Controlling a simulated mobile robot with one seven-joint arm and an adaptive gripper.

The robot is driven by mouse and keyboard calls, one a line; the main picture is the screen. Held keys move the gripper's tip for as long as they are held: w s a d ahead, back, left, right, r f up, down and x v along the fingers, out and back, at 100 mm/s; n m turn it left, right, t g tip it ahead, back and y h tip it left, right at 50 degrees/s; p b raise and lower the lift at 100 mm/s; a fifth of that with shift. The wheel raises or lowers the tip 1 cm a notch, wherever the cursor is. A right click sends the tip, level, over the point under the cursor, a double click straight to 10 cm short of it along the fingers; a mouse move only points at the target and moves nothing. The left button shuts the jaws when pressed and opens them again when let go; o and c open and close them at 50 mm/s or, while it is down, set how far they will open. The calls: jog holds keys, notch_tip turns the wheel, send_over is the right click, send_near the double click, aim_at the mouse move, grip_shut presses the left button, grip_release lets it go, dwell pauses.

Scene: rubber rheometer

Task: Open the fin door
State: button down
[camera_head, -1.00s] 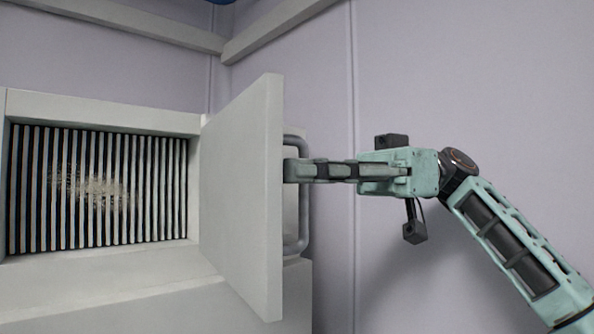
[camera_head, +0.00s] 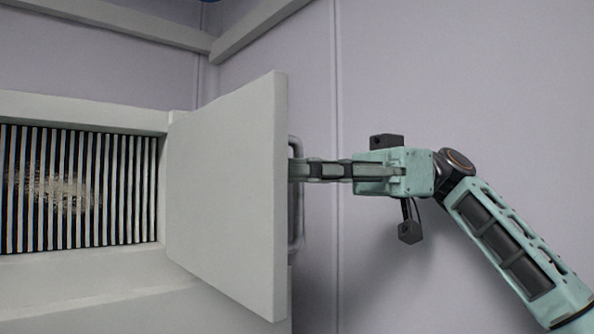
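The fin door (camera_head: 228,200) is a pale grey panel hinged at the right side of the cabinet opening. It stands swung well out from the opening. Its grey bar handle (camera_head: 296,232) is on the door's far side and shows past the right edge. My gripper (camera_head: 300,171) reaches in from the right at the handle. Its fingertips are partly hidden behind the door edge, so I cannot tell whether they are closed around the bar. The dark vertical fins (camera_head: 90,190) show inside the open cabinet, with a pale dusty patch on them.
The pale cabinet frame (camera_head: 80,108) surrounds the fins at left. Light purple-grey walls (camera_head: 460,70) stand behind, with a pale rail (camera_head: 258,30) along the top. The space in front of the wall to the right of the door is free apart from my arm.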

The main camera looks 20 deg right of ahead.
jog(key=shift+r, duration=0.1)
dwell(0.3)
jog(key=c, duration=2.1)
grip_release()
notch_tip(320, 180, up, 9)
jog(key=shift+r, duration=0.4)
